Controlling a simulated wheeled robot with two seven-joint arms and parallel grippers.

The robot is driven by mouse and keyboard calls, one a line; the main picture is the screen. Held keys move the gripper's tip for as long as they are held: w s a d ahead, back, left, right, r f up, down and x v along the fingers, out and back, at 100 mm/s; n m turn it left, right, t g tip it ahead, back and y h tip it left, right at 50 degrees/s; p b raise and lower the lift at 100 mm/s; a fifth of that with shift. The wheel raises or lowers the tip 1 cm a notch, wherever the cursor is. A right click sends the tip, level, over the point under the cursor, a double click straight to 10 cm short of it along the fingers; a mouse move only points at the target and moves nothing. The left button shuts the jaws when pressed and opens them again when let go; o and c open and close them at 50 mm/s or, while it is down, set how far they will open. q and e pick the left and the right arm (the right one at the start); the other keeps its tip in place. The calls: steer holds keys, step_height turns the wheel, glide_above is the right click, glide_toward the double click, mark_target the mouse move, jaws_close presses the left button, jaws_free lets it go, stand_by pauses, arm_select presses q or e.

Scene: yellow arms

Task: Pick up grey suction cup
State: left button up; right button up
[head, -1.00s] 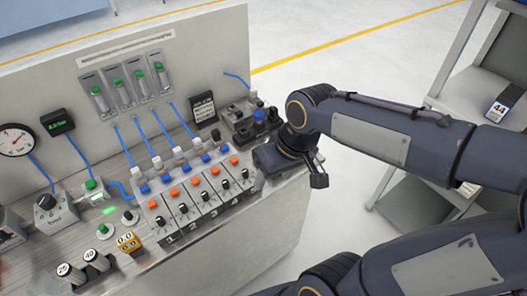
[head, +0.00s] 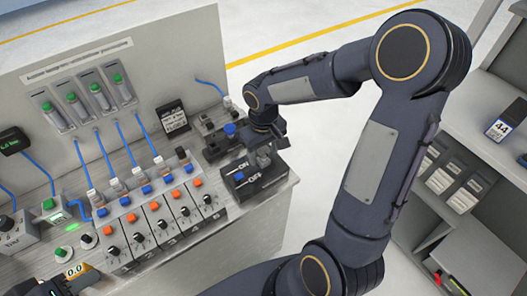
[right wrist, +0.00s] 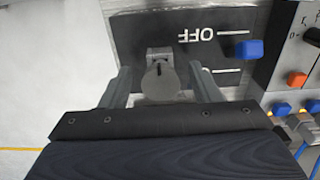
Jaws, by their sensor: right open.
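A small grey upright piece with a rounded face stands on the black ON/OFF panel; it shows between my fingers in the right wrist view (right wrist: 160,78) and just below the gripper in the head view (head: 264,156). I cannot tell whether it is the grey suction cup or a switch lever. My right gripper (head: 273,146) is open, with a finger on either side of this piece, and no clear grip shows. A dark holder (head: 213,148) with a blue-topped piece (head: 230,129) and darker pieces stands behind the panel. My left gripper is not clearly seen.
The ON/OFF panel (head: 262,182) has a blue lever (right wrist: 249,49) beside the grey piece. Numbered knobs and buttons (head: 165,215) fill the bench to the left, with blue hoses behind. A shelf (head: 455,135) stands at right.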

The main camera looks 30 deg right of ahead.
steer(key=shift+f, duration=0.3)
steer(key=c, duration=1)
